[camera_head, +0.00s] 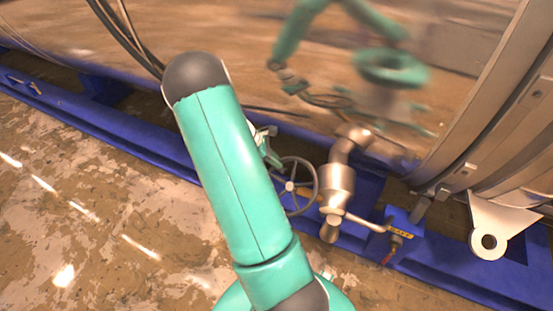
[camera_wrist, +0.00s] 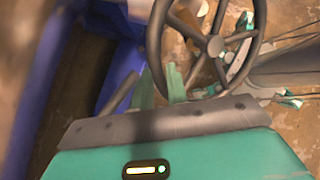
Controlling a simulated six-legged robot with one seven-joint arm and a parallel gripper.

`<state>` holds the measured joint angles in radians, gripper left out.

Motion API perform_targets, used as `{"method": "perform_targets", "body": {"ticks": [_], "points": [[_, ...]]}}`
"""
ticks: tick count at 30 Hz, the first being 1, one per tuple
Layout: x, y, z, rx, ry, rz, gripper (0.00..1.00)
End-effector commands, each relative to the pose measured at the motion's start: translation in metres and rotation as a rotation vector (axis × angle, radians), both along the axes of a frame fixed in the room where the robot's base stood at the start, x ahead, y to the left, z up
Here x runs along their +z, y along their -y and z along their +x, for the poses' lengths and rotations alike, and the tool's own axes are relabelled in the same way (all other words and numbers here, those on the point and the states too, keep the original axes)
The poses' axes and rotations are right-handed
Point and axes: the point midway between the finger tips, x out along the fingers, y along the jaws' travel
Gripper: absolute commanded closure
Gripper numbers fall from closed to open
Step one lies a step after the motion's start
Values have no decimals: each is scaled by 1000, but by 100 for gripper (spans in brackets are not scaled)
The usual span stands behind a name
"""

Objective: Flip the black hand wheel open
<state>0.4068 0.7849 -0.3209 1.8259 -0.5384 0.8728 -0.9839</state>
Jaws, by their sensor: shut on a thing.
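The black hand wheel (camera_head: 289,186) stands on the steel valve (camera_head: 338,183) low beside the chamber, partly hidden behind my arm in the head view. In the wrist view its hub (camera_wrist: 215,46) and spokes show large at the upper middle. My gripper (camera_wrist: 163,84) is at the wheel's lower left rim there, its green fingers shut on the rim. In the head view only a part of my gripper (camera_head: 268,150) shows past the arm, at the wheel's upper left.
A blue frame (camera_head: 455,270) runs along the chamber's base; it shows at left in the wrist view (camera_wrist: 40,85). The shiny chamber wall (camera_head: 250,50) mirrors my arm. The worn floor at left is clear.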

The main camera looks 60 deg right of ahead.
Motion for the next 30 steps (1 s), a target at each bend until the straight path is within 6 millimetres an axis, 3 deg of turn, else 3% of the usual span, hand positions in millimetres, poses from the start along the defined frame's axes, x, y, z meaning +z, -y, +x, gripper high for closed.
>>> {"method": "perform_targets", "body": {"ticks": [8, 9, 12, 23, 30], "points": [[-2, -2, 2, 9, 0, 4, 100], [-2, -2, 2, 9, 1, 5, 83], [-1, -2, 2, 8, 0, 4, 63], [2, -2, 3, 4, 1, 2, 63], [31, -14, 22, 4, 4, 0, 63]]}}
